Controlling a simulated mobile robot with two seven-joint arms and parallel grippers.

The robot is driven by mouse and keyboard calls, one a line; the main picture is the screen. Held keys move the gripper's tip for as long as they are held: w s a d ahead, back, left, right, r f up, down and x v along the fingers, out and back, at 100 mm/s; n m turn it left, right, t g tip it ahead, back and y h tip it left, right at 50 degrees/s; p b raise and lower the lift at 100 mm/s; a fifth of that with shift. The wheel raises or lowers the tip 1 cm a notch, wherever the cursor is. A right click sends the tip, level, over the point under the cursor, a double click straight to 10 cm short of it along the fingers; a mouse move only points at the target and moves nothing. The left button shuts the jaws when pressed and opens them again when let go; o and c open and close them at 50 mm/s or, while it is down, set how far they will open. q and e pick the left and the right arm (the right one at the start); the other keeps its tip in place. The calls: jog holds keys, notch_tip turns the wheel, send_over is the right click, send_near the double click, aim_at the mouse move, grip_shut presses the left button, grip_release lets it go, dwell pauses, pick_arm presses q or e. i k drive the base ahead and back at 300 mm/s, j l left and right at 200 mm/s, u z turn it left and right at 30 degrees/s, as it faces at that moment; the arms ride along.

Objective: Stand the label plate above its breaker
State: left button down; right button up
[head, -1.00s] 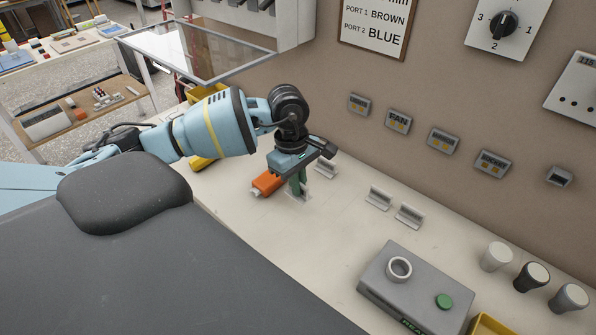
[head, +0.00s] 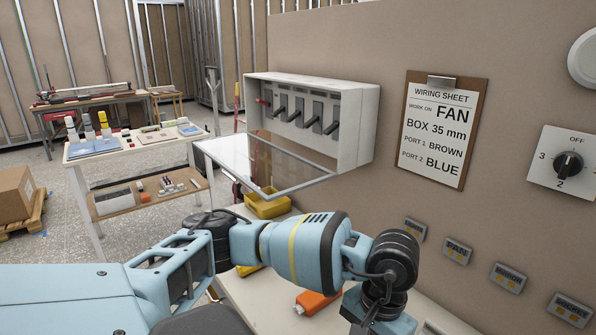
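The breaker box (head: 357,128) hangs on the wall with its clear cover (head: 265,165) swung down. Several black breaker levers (head: 297,115) stand in a row inside it, with a red part at the left end. I see no label plate that I can single out on the box. My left gripper (head: 377,318) is at the bottom edge, low over the bench and right of the box. Its fingertips are out of frame, so what it holds is hidden. My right gripper is not in view.
A wiring sheet (head: 437,130) naming FAN hangs right of the box. A rotary switch (head: 567,166) is farther right. An orange tool (head: 315,302) lies on the bench beside my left gripper. A yellow bin (head: 267,204) stands below the open cover, which juts out from the wall.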

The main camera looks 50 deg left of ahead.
aim_at(287, 79)
jog(key=k+j+z, duration=0.1)
jog(key=j, duration=0.4)
jog(key=k+j+z, duration=0.1)
jog(key=j, duration=0.35)
jog(key=k+j+z, duration=0.1)
jog(key=k+j, duration=0.2)
jog(key=j, duration=0.15)
jog(key=k+j+z, duration=0.1)
jog(key=j, duration=0.3)
jog(key=k+j+z, duration=0.1)
jog(key=k+j, duration=0.25)
jog(key=k+j+z, duration=0.1)
jog(key=j, duration=0.4)
jog(key=k+j+z, duration=0.1)
jog(key=k+j, duration=0.25)
